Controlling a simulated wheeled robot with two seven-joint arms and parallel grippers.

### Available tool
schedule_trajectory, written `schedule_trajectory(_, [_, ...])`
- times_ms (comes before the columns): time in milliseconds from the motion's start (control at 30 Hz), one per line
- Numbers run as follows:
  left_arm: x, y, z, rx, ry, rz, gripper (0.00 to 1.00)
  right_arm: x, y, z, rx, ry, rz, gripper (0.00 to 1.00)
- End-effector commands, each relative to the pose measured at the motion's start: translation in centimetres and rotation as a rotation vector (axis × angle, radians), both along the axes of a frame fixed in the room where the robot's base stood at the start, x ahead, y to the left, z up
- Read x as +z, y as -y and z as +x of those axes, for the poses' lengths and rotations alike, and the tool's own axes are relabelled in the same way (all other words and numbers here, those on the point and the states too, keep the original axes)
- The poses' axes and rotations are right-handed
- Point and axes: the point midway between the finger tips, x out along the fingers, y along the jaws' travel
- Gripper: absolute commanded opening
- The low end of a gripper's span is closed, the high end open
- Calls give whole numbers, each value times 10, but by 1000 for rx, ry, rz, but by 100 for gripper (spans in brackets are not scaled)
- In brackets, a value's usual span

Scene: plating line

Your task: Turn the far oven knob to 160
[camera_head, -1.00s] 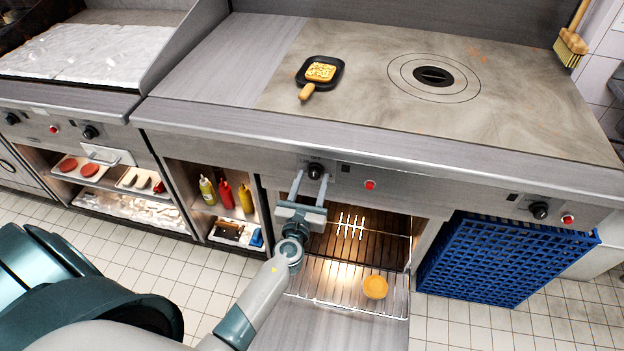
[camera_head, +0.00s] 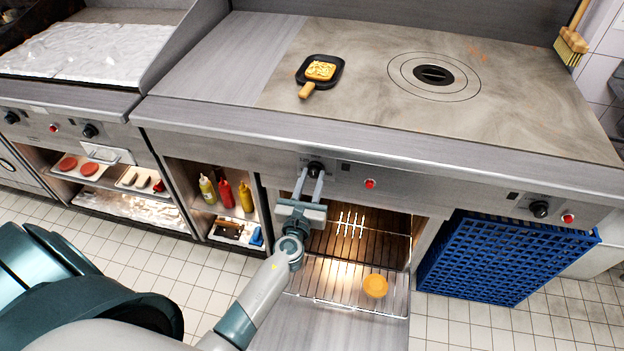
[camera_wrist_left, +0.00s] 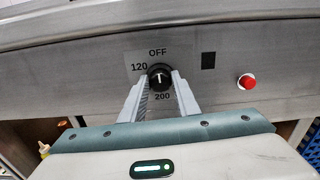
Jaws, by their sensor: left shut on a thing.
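The black oven knob (camera_head: 315,169) sits on the steel front panel above the open oven. My left gripper (camera_head: 311,183) reaches up to it from below, with its two fingers shut on the knob's sides. In the left wrist view the knob (camera_wrist_left: 160,76) shows between the tips of the left gripper (camera_wrist_left: 158,86). A small white mark shows on the knob's face, roughly upright. The panel reads OFF above the knob, 120 at its left and 200 below. I see no 160 label. My right gripper is not in view.
A red button (camera_head: 370,184) is right of the knob. Below, the lit oven has a wire rack (camera_head: 335,290) with a round orange item (camera_head: 375,286). Another knob (camera_head: 540,209) is farther right, above a blue crate (camera_head: 500,262). A small pan (camera_head: 337,78) sits on the cooktop.

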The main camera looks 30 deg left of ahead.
Motion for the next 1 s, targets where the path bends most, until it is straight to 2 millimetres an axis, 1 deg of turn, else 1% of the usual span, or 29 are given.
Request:
schedule_trajectory(167, [-2,0,0,0,22,-81,6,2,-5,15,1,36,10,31])
schedule_trajectory(367, [-2,-1,0,0,58,-225,6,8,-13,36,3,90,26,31])
schedule_trajectory(567, [-3,-1,-1,0,105,-401,6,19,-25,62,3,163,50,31])
schedule_trajectory(833, [-3,-2,-1,0,169,-652,6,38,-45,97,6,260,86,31])
schedule_trajectory(867, [-3,-2,-1,0,176,-679,6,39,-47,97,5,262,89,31])
schedule_trajectory(933, [-3,-2,-1,0,193,-743,6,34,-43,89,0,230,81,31])
schedule_trajectory(1000, [-3,-3,-1,1,211,-808,6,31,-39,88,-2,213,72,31])
